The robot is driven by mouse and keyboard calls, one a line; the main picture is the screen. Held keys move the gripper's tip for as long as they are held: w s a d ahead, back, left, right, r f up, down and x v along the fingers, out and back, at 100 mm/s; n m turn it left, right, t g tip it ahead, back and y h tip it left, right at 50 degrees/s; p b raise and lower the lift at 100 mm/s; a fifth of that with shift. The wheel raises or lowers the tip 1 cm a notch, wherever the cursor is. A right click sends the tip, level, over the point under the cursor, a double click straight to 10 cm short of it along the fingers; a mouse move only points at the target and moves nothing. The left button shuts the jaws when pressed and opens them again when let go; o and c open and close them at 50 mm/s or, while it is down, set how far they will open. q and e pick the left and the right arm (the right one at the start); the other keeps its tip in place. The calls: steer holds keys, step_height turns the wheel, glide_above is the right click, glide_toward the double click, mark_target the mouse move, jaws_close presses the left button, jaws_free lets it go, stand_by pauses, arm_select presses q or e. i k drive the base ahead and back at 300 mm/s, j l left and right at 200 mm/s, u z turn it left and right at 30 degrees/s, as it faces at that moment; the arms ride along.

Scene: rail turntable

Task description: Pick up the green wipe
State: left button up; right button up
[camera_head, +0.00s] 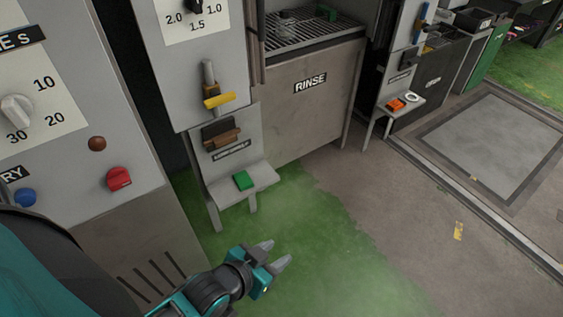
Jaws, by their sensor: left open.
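A small green wipe (243,180) lies on a low grey shelf (262,177) in the left middle of the head view. Another green item (326,12) sits up on the rack of the rinse station, too small to identify. My left gripper (277,254) is open and empty, below and slightly right of the shelf, apart from the wipe. Its fingers point up and to the right over the green floor patch. My right gripper is not in view.
A control panel with dials and a red knob (119,179) stands at the left. The RINSE cabinet (315,110) is behind the shelf. A second small shelf (409,107) holds an orange item (396,104) and a white ring. The floor to the right is open.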

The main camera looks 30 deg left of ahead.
mark_target(242, 179)
steer(key=i+z, duration=0.45)
steer(key=i, duration=0.8)
steer(key=i+u, duration=0.7)
steer(key=i+l+u, duration=0.1)
steer(key=i+u, duration=0.4)
steer(key=u, duration=0.3)
steer(key=i+u, duration=0.1)
steer(key=u, duration=0.35)
steer(key=i+u, duration=0.15)
steer(key=u, duration=0.35)
steer(key=i+l+u, duration=0.1)
steer(key=i+u, duration=0.25)
steer(key=i+l+u, duration=0.1)
steer(key=u, duration=0.2)
